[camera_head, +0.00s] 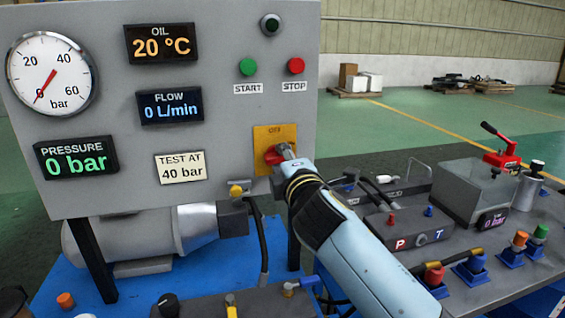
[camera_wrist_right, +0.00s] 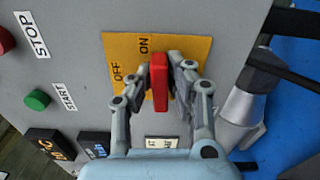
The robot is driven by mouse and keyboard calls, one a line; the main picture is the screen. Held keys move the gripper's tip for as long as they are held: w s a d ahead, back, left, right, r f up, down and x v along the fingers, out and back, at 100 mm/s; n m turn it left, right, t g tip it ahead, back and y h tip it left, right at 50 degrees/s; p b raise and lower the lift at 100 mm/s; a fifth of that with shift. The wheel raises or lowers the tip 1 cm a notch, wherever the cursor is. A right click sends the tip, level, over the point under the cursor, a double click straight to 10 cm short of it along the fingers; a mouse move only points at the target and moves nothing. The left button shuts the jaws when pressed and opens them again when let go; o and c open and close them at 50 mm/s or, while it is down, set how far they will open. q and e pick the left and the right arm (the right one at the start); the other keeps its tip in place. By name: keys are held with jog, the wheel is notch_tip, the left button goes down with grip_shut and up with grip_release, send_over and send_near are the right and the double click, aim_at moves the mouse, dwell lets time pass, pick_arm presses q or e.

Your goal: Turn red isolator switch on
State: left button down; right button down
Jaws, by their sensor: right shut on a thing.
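The red isolator switch handle (camera_head: 272,156) sits on a yellow plate (camera_head: 262,137) at the lower right of the grey panel. In the right wrist view the red handle (camera_wrist_right: 159,82) stands between the fingers of my right gripper (camera_wrist_right: 161,80), which are shut on its two sides. The plate (camera_wrist_right: 121,46) bears the words OFF and ON. The handle's far end lies beside the word ON, and OFF is off to its left. In the head view my right gripper (camera_head: 284,155) hides part of the handle. My left gripper is not in view.
The grey panel (camera_head: 215,120) carries a pressure gauge (camera_head: 52,73), displays, a green START button (camera_head: 248,67) and a red STOP button (camera_head: 296,66). A bench (camera_head: 500,270) with fittings and a red-handled valve (camera_head: 501,148) stands at right. Hoses hang below the panel.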

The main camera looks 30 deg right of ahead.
jog(key=shift+f+m, duration=0.15)
jog(key=shift+m, duration=0.45)
jog(key=c, duration=1.3)
grip_release()
jog(key=shift+s, duration=0.1)
jog(key=v, duration=0.7)
jog(key=shift+s, duration=0.15)
jog(key=shift+f, duration=0.1)
